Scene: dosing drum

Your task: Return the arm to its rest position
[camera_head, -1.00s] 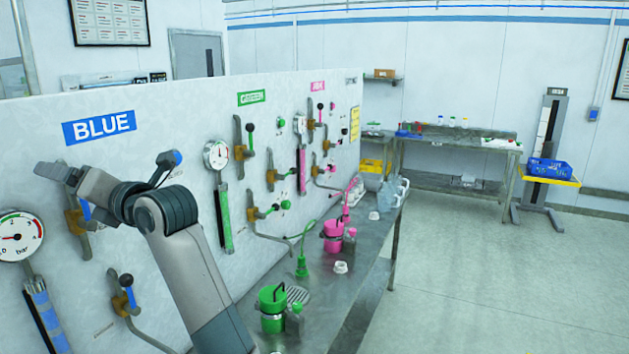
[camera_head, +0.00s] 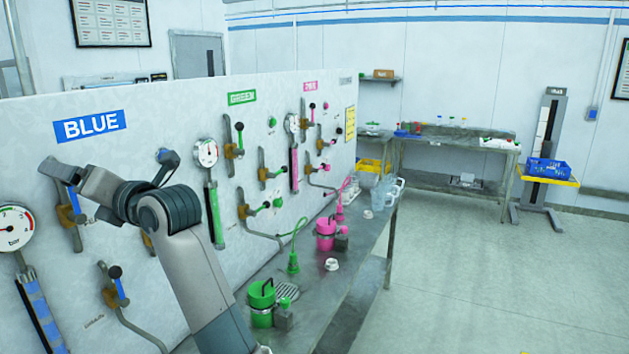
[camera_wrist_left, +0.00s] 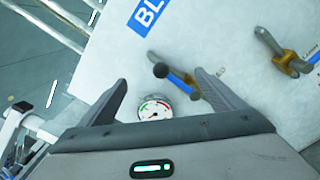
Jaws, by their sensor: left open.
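My left arm (camera_head: 178,235) reaches up in front of the wall panel in the head view. Its left gripper (camera_head: 52,170) points left, below the BLUE sign (camera_head: 91,126). In the left wrist view the left gripper (camera_wrist_left: 160,98) is open, with nothing between its fingers. Behind the fingers are a round gauge (camera_wrist_left: 153,107) and a blue-handled valve (camera_wrist_left: 180,82) on the panel. The gripper appears apart from the panel. My right gripper is in neither view.
The white panel (camera_head: 240,150) carries valves and gauges. A metal bench (camera_head: 345,262) below it holds a green canister (camera_head: 262,302) and a pink canister (camera_head: 325,235). A side table (camera_head: 450,143) and a stand with a blue crate (camera_head: 549,169) are farther back.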

